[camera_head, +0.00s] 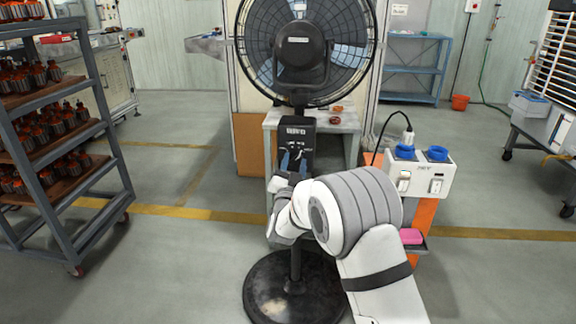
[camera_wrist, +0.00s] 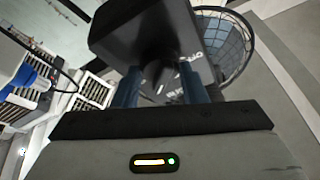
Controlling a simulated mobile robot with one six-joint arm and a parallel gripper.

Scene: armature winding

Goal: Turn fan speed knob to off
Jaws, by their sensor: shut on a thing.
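The pedestal fan (camera_head: 300,52) stands ahead of me, with a round black cage, a pole and a round base (camera_head: 262,290). Its black control box (camera_head: 296,133) is on the pole below the cage. My gripper (camera_head: 292,160) is at the lower front of this box. In the wrist view the two blue-grey fingers (camera_wrist: 160,88) are closed on a dark part at the box, between them. The fan cage (camera_wrist: 222,45) shows behind the box in the wrist view.
A white socket panel (camera_head: 422,176) with blue caps stands right of my arm on an orange stand. A table (camera_head: 345,122) is behind the fan. A rack (camera_head: 62,140) with motor parts is at the left. The floor between rack and fan is clear.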

